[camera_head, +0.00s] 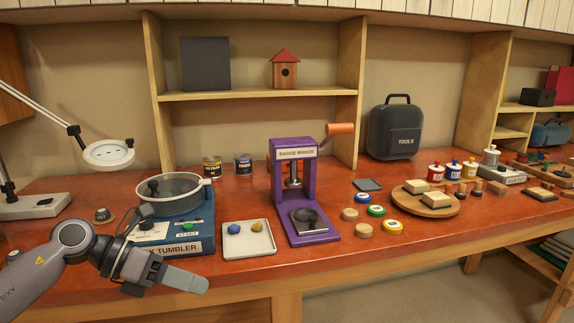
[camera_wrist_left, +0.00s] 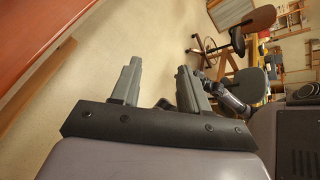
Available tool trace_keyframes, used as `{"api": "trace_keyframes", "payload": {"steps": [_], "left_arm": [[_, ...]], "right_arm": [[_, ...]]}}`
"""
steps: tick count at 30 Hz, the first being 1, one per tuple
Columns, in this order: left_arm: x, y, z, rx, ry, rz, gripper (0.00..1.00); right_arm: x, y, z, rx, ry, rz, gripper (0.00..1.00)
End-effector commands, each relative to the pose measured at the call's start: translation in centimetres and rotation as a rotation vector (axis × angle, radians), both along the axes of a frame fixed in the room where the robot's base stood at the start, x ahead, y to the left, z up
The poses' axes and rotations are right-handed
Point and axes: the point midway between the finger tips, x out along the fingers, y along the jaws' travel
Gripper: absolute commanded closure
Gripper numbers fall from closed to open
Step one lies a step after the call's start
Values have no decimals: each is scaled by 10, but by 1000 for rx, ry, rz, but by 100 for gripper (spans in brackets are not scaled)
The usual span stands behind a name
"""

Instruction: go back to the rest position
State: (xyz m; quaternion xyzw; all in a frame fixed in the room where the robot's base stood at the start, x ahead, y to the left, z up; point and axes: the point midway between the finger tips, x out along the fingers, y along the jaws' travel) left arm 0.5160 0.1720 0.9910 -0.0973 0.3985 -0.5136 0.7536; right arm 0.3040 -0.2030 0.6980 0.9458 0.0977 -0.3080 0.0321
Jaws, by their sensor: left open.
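My left gripper (camera_head: 184,279) is in front of the workbench's front edge, below the rock tumbler, with its fingers pointing right. In the left wrist view its two fingers (camera_wrist_left: 162,88) stand apart with nothing between them, over the cellar floor. My right gripper does not show clearly in either view.
The workbench (camera_head: 245,268) holds a blue tumbler (camera_head: 172,232), a white tray (camera_head: 262,243) with two stones, a purple badge maker (camera_head: 277,180), several round badges (camera_head: 376,211) and a round wooden board (camera_head: 424,210).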

Motion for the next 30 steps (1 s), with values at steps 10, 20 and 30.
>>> {"api": "trace_keyframes", "payload": {"steps": [10, 20, 30], "left_arm": [[-32, -75, -13, -729, 400, 259, 55], [-43, -45, -71, -1276, 921, 769, 55], [-123, 13, -206, -1617, 1503, 1489, 55]], "right_arm": [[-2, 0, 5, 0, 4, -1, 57], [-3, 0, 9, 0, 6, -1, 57], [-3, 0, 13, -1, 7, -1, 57]]}}
